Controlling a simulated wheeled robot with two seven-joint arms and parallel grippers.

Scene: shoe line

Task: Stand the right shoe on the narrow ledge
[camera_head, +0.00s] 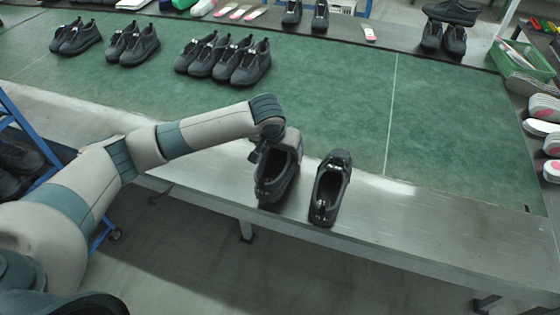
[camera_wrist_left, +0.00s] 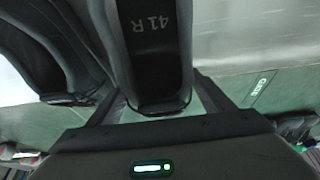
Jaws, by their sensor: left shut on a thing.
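The right shoe (camera_head: 279,179) is black, and its insole reads "41 R" in the left wrist view (camera_wrist_left: 153,45). My left gripper (camera_head: 272,138) is shut on its far end, with one finger on each side. The shoe is upright over the narrow metal ledge (camera_head: 410,210), its opening facing up; I cannot tell whether its sole touches. A second black shoe (camera_head: 329,188) stands on the ledge just to the right, also shown at the left of the wrist view (camera_wrist_left: 45,45). A small gap separates them. My right gripper is not in view.
The green conveyor belt (camera_head: 330,110) lies behind the ledge, with several black shoes (camera_head: 223,57) at its far left. A green crate (camera_head: 520,65) stands at the far right. The ledge is clear to the right of the second shoe.

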